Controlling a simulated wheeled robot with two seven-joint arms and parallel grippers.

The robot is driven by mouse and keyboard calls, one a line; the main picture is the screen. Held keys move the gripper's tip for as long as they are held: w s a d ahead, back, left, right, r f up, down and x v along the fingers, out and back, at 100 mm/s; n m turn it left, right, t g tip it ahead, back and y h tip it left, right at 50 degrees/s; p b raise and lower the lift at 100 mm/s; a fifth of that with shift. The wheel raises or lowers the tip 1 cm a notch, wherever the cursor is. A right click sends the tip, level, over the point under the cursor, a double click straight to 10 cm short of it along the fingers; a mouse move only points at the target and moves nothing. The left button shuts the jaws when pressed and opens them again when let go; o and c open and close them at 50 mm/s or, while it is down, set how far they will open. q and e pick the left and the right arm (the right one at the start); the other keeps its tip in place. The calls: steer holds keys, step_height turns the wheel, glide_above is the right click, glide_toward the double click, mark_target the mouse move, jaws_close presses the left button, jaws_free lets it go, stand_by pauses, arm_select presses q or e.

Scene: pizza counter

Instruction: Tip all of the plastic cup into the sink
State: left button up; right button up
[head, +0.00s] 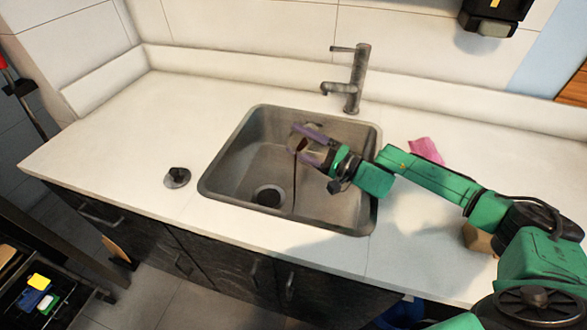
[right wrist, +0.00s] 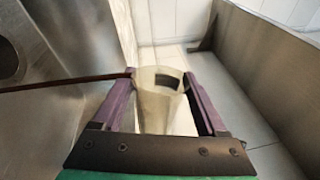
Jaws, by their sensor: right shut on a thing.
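The sink (head: 232,165) is a grey metal basin set in the white counter, with a round drain (head: 268,195) near its front left. My right gripper (head: 305,144) is over the basin, its purple fingers shut on the translucent plastic cup (head: 318,147). The cup is tilted with its mouth toward the left. A thin dark brown stream (head: 295,188) falls from the cup into the basin. In the right wrist view the cup (right wrist: 160,105) sits between both fingers, and the stream (right wrist: 65,82) runs from its rim to the left. My left gripper is out of view.
A grey faucet (head: 353,85) stands behind the sink. A dark round stopper (head: 177,177) lies on the counter left of it. A pink cloth (head: 426,150) lies to the right, partly behind my arm. A dispenser (head: 493,15) hangs on the wall. The left counter is mostly clear.

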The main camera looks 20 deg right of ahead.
steer(key=shift+s+a+n, duration=0.15)
steer(key=shift+n, duration=0.45)
stand_by(0.3)
steer(key=r+m, duration=0.1)
steer(key=w+d+m, duration=0.1)
steer(key=m, duration=0.1)
steer(key=shift+w+d+r, duration=0.25)
steer(key=shift+w+r, duration=0.05)
steer(key=shift+r, duration=0.1)
steer(key=shift+s+f+m, duration=0.1)
steer(key=shift+f+m, duration=0.3)
steer(key=m, duration=0.3)
steer(key=shift+w+d+f+t+h, duration=0.2)
steer(key=shift+w+t+h, duration=0.1)
steer(key=shift+h, duration=0.1)
steer(key=shift+d+r+m, duration=0.1)
steer(key=shift+r+m, duration=0.5)
steer(key=shift+m, duration=0.4)
steer(key=w+d+f+m+h, duration=0.1)
steer(key=w+d+f+m, duration=0.3)
steer(key=m, duration=0.5)
steer(key=shift+w+d+f+h, duration=0.25)
steer(key=shift+w+d+h, duration=0.05)
steer(key=shift+w+d, duration=0.3)
steer(key=shift+r, duration=0.1)
